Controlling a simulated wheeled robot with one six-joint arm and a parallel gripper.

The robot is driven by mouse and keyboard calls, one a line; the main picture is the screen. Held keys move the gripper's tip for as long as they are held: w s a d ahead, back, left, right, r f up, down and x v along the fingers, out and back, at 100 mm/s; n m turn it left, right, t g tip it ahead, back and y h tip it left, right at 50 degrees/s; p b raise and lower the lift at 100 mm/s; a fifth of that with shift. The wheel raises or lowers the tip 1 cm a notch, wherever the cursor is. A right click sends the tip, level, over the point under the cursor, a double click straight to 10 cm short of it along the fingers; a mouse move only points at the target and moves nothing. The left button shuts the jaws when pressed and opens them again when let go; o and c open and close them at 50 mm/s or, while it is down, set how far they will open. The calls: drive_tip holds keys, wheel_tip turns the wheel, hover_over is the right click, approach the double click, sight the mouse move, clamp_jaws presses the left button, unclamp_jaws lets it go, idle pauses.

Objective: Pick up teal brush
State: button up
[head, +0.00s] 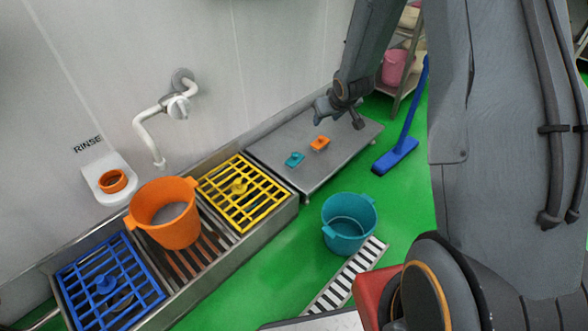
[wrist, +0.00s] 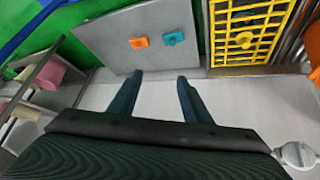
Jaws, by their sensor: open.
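The teal brush (head: 294,159) lies on a low grey metal table (head: 345,160), next to an orange brush (head: 320,143). In the wrist view the teal brush (wrist: 173,38) lies to the right of the orange brush (wrist: 139,43), on the same grey table (wrist: 105,40). My gripper (head: 341,118) is above the table, apart from both brushes. In the wrist view my gripper (wrist: 160,77) has its two fingers spread with nothing between them, and both brushes show beyond the fingertips.
Left of the table is a metal trough with a yellow grate (head: 243,190), an orange bucket (head: 165,212) and a blue grate (head: 107,285). A teal bucket (head: 349,222) and a blue floor broom (head: 396,154) stand on the green floor. A white wall runs behind.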

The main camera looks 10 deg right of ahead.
drive_tip(key=w+f+n+t+y+b, duration=0.1)
drive_tip(key=w+f+b, duration=0.4)
drive_tip(key=f, duration=0.4)
drive_tip(key=w+f+t+y+b, duration=0.1)
drive_tip(key=w+f+t+b, duration=0.15)
drive_tip(key=w+f, duration=0.5)
drive_tip(key=n+t+y+b, duration=0.2)
drive_tip(key=y+b, duration=0.1)
drive_tip(key=b, duration=0.6)
approach(296, 155)
drive_tip(key=w, duration=0.1)
drive_tip(key=x, duration=0.2)
drive_tip(key=shift+w+a+f+b, duration=0.1)
drive_tip(key=shift+w+a+b, duration=0.2)
drive_tip(key=shift+b, duration=0.1)
drive_tip(key=b+x, duration=0.1)
drive_tip(key=x, duration=0.1)
drive_tip(key=b+x, duration=0.2)
drive_tip(key=shift+s+f, duration=0.1)
drive_tip(key=shift+f, duration=0.25)
drive_tip(key=shift+w+a+f+g, duration=0.15)
drive_tip(key=shift+w+g, duration=0.1)
drive_tip(key=shift+w, duration=0.15)
clamp_jaws()
